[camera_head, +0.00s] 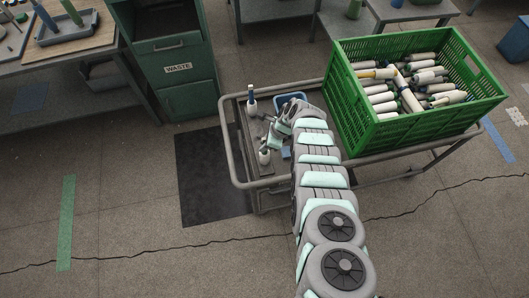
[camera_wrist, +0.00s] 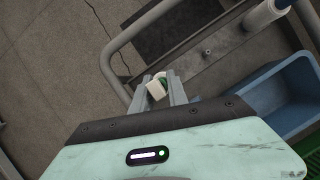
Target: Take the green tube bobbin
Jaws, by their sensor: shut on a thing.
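My gripper (camera_wrist: 160,88) is shut on the green tube bobbin (camera_wrist: 156,91), seen between the fingertips in the wrist view. White yarn and a bit of green tube show; the fingers hide the rest. In the head view my gripper (camera_head: 269,142) is over the left end of the trolley, with the white bobbin (camera_head: 264,156) at its fingers. I cannot tell whether the bobbin touches the trolley top.
Another white bobbin with a dark blue tube (camera_head: 252,104) stands on the trolley (camera_head: 241,148), behind my gripper. A blue bin (camera_head: 291,98) is beside my wrist. A green crate (camera_head: 420,112) of several bobbins is at the right. The trolley's rail (camera_wrist: 113,62) runs close by.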

